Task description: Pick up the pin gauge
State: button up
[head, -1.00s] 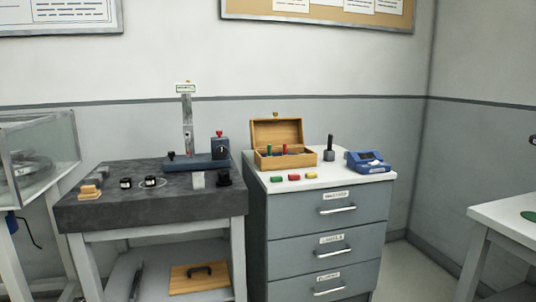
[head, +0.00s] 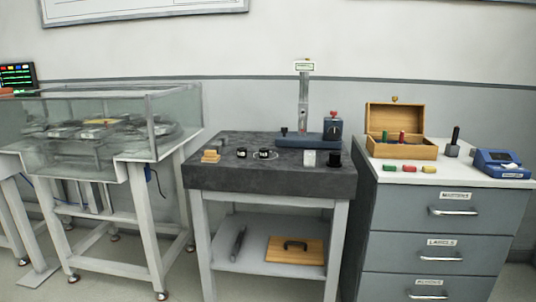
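I cannot tell for certain which item is the pin gauge. An open wooden box (head: 412,150) stands on the drawer cabinet (head: 368,166), with a few small coloured upright pieces inside, one of them red (head: 402,136). A dark upright piece (head: 455,136) stands in a small grey block to the right of the box. Small green (head: 390,168), red (head: 409,169) and yellow (head: 429,170) pieces lie in front of the box. My gripper is not in view.
A dark stone-topped table (head: 270,178) left of the cabinet holds a blue-based stand (head: 305,139), black cylinders (head: 264,154) and wooden blocks (head: 210,156). A glass-walled enclosure (head: 175,115) stands further left. A blue device (head: 500,164) sits on the cabinet's right.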

aim_at(384, 134)
jog(key=i+l+u, duration=0.1)
jog(key=l, duration=0.25)
jog(key=i+l, duration=0.2)
jog(key=l, duration=0.2)
jog(key=i+l+u, duration=0.15)
jog(key=l, duration=0.2)
jog(key=i+l, duration=0.1)
jog(key=l, duration=0.25)
jog(key=i+l+u, duration=0.15)
jog(key=l, duration=0.65)
jog(key=i+u, duration=0.05)
